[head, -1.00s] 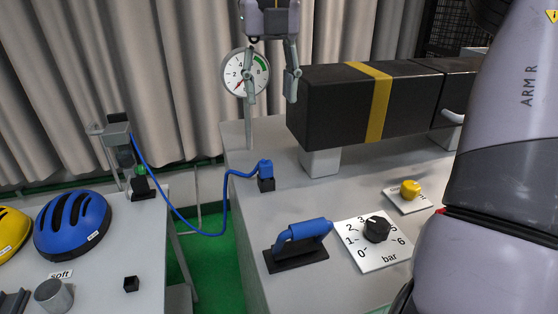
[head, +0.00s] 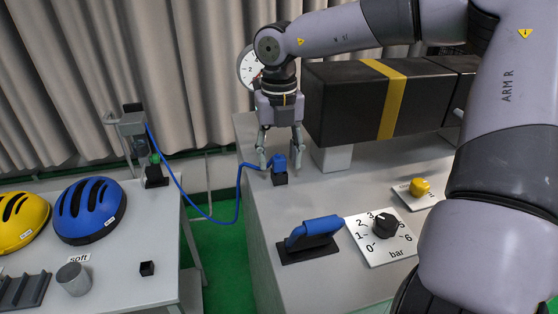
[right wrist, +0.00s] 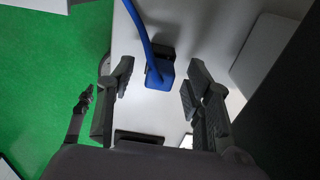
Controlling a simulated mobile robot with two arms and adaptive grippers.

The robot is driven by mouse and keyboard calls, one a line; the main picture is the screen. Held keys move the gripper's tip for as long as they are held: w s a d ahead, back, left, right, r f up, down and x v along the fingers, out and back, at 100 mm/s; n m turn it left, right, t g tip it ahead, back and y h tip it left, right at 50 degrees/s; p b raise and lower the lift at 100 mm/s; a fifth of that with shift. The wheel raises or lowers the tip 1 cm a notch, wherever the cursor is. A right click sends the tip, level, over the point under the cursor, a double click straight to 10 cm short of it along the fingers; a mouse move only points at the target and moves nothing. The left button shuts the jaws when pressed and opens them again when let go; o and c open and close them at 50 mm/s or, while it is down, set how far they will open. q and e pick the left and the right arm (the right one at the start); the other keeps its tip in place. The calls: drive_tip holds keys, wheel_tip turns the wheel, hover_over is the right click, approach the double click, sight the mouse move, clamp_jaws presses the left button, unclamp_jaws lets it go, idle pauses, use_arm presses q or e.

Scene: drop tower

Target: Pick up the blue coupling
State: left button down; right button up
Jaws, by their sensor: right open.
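The blue coupling (head: 279,161) sits on a small black block (head: 280,178) on the grey table, with a blue hose (head: 226,218) running from it to the left. My right gripper (head: 281,166) points down over it, its two fingers apart on either side of the coupling in the head view. In the right wrist view the coupling (right wrist: 159,75) lies between the open fingers (right wrist: 157,85), a little beyond the tips, with nothing held. I cannot tell whether a finger touches it. My left gripper is not in view.
A long black box with a yellow band (head: 393,100) stands close right of the gripper. A blue handle (head: 310,232), a dial plate (head: 381,236) and a yellow knob (head: 419,187) are nearer. The left table holds helmets (head: 90,210) and a grey cup (head: 73,279).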

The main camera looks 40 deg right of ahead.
drive_tip(key=shift+f, duration=0.45)
drive_tip(key=c, duration=1)
